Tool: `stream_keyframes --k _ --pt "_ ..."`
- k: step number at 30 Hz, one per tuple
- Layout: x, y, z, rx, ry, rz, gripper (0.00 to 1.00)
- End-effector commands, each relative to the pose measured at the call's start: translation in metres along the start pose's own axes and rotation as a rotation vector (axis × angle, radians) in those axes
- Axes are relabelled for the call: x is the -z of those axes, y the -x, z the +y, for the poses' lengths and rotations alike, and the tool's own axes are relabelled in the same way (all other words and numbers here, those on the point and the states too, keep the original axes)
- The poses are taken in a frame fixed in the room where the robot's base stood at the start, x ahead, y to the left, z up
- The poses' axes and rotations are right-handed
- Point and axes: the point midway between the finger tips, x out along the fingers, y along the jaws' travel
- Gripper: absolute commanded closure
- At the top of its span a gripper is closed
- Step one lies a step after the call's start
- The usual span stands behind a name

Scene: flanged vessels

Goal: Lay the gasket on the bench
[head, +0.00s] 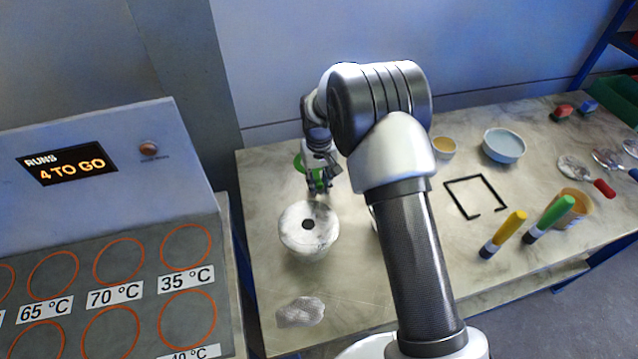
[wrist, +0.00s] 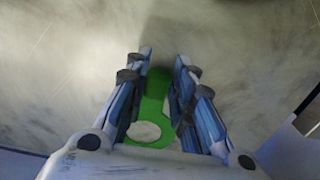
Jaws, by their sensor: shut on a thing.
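The green gasket (wrist: 155,92) is between the fingers of my gripper (wrist: 164,62) in the wrist view. It has a narrow part between the fingers and a wider part nearer the palm, with a pale round area showing in it. In the head view the gasket (head: 314,176) is partly hidden by my gripper (head: 319,186), which is shut on it. The pale marbled bench (head: 350,285) lies below; I cannot tell the exact gap. A white round flanged vessel (head: 300,242) with a dark central hole stands just in front of my gripper.
A crumpled grey cloth (head: 300,312) lies at the front left. A black open frame (head: 475,196), a blue bowl (head: 504,146), a small bowl (head: 443,148) and yellow (head: 503,233) and green (head: 549,219) markers are to the right. My arm hides part of the middle.

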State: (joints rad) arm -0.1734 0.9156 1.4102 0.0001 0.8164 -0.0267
Motion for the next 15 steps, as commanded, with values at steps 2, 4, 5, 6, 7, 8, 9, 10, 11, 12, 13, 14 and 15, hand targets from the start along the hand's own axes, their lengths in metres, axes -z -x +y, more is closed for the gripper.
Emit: stream_keyframes --k 2,4,5,6,7,8,9,10,11,12,13,14,15 --pt "0.0007 0.0020 0.0000 0.000 0.000 0.002 1.00" --pt "0.0006 0.0021 0.0000 0.000 0.000 0.002 1.00" --pt "0.0006 0.0018 0.0000 0.000 0.000 0.002 1.00" --pt "0.0005 0.0009 0.0000 0.000 0.000 0.002 1.00" --pt "0.0005 -0.0002 0.0000 0.000 0.000 0.001 1.00" --pt "0.0005 -0.0013 0.0000 0.000 0.000 0.001 1.00" --pt "0.0005 -0.0026 0.0000 0.000 0.000 0.002 1.00" --pt "0.0005 -0.0018 0.0000 0.000 0.000 0.001 0.76" --pt "0.0005 -0.0016 0.0000 0.000 0.000 0.001 0.73" --pt "0.0004 -0.0015 0.0000 0.000 0.000 0.001 0.71" --pt "0.0004 -0.0015 0.0000 0.000 0.000 0.001 0.69" --pt "0.0004 -0.0015 0.0000 0.000 0.000 0.001 0.67" --pt "0.0004 -0.0014 0.0000 0.000 0.000 0.001 0.64"
